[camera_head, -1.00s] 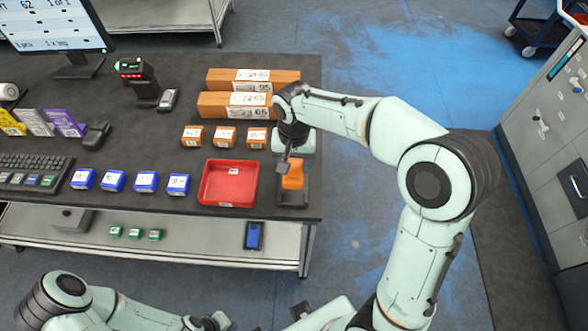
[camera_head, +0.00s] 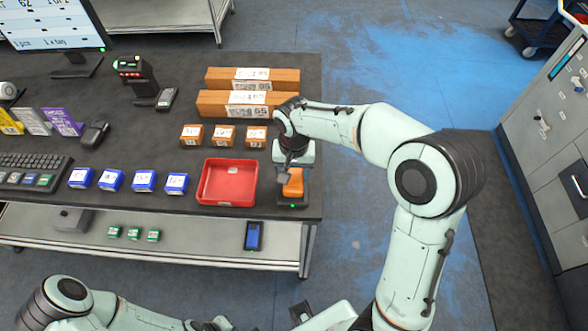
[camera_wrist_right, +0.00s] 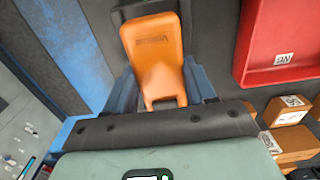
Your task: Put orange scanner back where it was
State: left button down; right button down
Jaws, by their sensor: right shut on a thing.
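The orange scanner (camera_head: 293,184) is at the right end of the table, at a dark cradle (camera_head: 293,203) with a small green light on its front edge. My right gripper (camera_head: 288,178) is over the scanner and shut on it. In the right wrist view the scanner (camera_wrist_right: 155,60) lies between the two bluish fingers, its far end at a dark base (camera_wrist_right: 150,10). Whether it is fully seated is hidden. My left gripper (camera_head: 212,323) is low at the bottom edge, away from the table top; its jaws are too small to read.
A red tray (camera_head: 228,183) stands just left of the cradle. Small orange boxes (camera_head: 223,136) and long orange boxes (camera_head: 247,103) lie behind it. Blue boxes (camera_head: 143,181) line the front left. The table's right edge is close to the cradle.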

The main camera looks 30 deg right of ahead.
aim_at(294, 173)
jog(key=shift+c, duration=1.9)
grip_release()
pick_arm(q)
jog(key=shift+w+r, duration=0.1)
pick_arm(e)
jog(key=shift+r, duration=0.15)
pick_arm(q)
jog(key=w+r+p, duration=0.2)
jog(key=shift+r, duration=0.4)
pick_arm(e)
notch_tip(294, 173, up, 13)
pick_arm(q)
jog(key=shift+s, duration=0.15)
